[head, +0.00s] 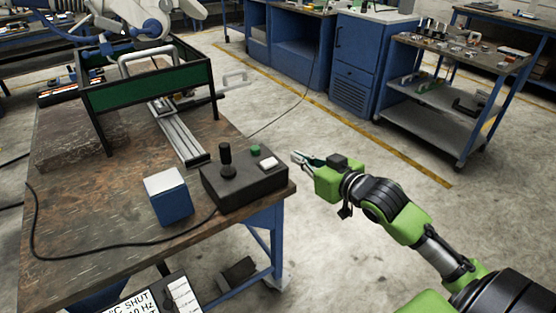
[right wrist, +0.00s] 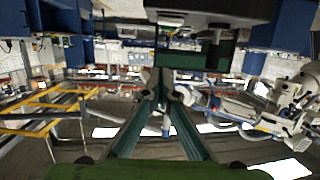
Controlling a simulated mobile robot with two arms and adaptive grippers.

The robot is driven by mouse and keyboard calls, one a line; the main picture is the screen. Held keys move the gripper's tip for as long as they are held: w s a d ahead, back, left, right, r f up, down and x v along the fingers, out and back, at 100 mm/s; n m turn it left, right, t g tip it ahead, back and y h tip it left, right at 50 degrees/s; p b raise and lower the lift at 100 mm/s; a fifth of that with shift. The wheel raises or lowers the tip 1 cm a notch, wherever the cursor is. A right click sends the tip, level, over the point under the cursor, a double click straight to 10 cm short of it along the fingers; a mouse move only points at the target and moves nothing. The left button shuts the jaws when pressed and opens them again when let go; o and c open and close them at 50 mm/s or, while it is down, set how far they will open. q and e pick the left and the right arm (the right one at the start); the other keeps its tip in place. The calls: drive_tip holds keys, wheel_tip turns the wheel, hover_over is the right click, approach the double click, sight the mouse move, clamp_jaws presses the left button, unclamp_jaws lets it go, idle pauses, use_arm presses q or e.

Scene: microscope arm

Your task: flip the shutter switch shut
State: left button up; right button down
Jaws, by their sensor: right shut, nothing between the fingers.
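A black control box (head: 243,183) sits at the right corner of the wooden workbench. It bears a black joystick (head: 225,160), a green button (head: 256,150) and a white switch-like piece (head: 268,163). A labelled panel (head: 150,300) with "SHUT" and "Hz" lettering and small switches shows at the bottom edge, cut off by the frame. I cannot tell the shutter switch's position. My right gripper (head: 297,158) is just right of the control box, apart from it, empty. In the right wrist view its fingers (right wrist: 160,80) are together. My left gripper is out of view.
A blue-and-white cube (head: 169,196) stands left of the box, with a black cable (head: 120,252) on the workbench (head: 75,225). A green-panelled frame (head: 150,86) and metal rail (head: 180,133) are behind. A tool cart (head: 440,110) stands back right; the floor between is clear.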

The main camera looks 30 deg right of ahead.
drive_tip(key=shift+w, duration=0.1)
hover_over(278, 169)
wheel_tip(278, 169, down, 2)
drive_tip(key=shift+d+f+p, duration=0.1)
drive_tip(key=shift+p, duration=0.35)
wheel_tip(278, 169, down, 3)
drive_tip(key=shift+w+r, duration=0.15)
drive_tip(key=shift+r, duration=0.05)
drive_tip(key=shift+f, duration=0.9)
